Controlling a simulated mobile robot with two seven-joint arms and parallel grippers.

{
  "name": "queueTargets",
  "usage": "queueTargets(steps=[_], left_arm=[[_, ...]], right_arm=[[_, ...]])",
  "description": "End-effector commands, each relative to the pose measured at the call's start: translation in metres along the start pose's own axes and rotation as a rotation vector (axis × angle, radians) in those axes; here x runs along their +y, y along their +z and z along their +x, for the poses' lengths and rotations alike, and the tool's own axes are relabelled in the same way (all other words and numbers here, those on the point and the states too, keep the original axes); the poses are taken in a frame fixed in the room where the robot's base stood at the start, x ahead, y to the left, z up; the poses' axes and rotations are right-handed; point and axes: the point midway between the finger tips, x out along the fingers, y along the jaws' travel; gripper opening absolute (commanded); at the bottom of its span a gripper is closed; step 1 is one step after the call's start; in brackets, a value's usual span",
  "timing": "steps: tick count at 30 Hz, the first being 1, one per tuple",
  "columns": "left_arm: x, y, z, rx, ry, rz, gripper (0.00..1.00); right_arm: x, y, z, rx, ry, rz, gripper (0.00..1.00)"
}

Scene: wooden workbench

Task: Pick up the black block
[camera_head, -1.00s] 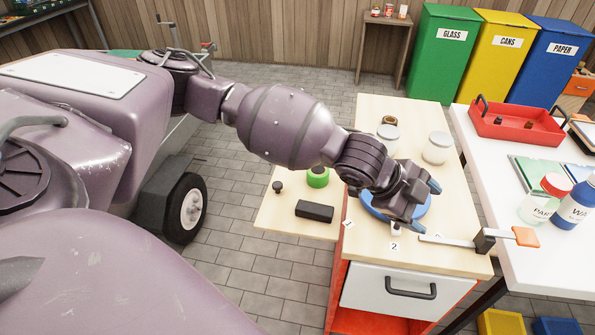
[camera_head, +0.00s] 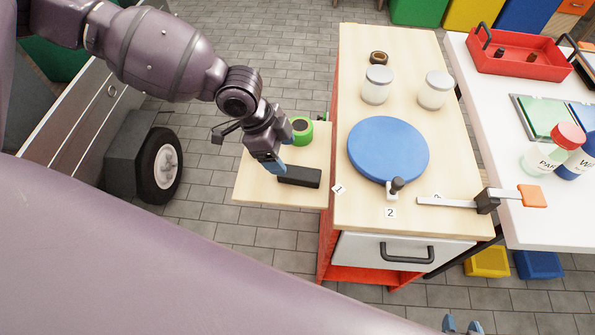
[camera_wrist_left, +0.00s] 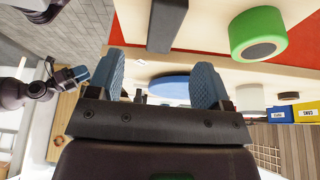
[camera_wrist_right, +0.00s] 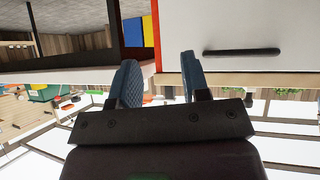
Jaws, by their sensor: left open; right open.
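The black block (camera_head: 304,177) lies flat on the low wooden side shelf left of the bench. My left gripper (camera_head: 270,166) is at the block's left end, fingers pointing down toward the shelf. In the left wrist view, the block (camera_wrist_left: 167,24) shows beyond and between the two blue fingertips (camera_wrist_left: 160,80), which stand apart with nothing between them. Whether a finger touches the block cannot be told. My right gripper (camera_head: 461,326) shows only its blue fingertips at the bottom edge of the head view. In the right wrist view its fingers (camera_wrist_right: 162,82) are apart and empty.
A green roll (camera_head: 301,131) stands on the shelf just behind the block.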

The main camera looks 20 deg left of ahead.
Motion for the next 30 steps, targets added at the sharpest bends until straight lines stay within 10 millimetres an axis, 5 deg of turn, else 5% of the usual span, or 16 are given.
queueTargets(steps=[21,30], left_arm=[[-0.002,-0.006,0.077,0.0,0.003,-0.001,0.72],[-0.003,-0.007,0.081,0.001,-0.001,-0.001,0.72]], right_arm=[[-0.001,0.01,0.011,-0.012,-0.008,-0.013,0.43],[-0.002,-0.001,0.013,0.012,-0.008,-0.009,0.43]])
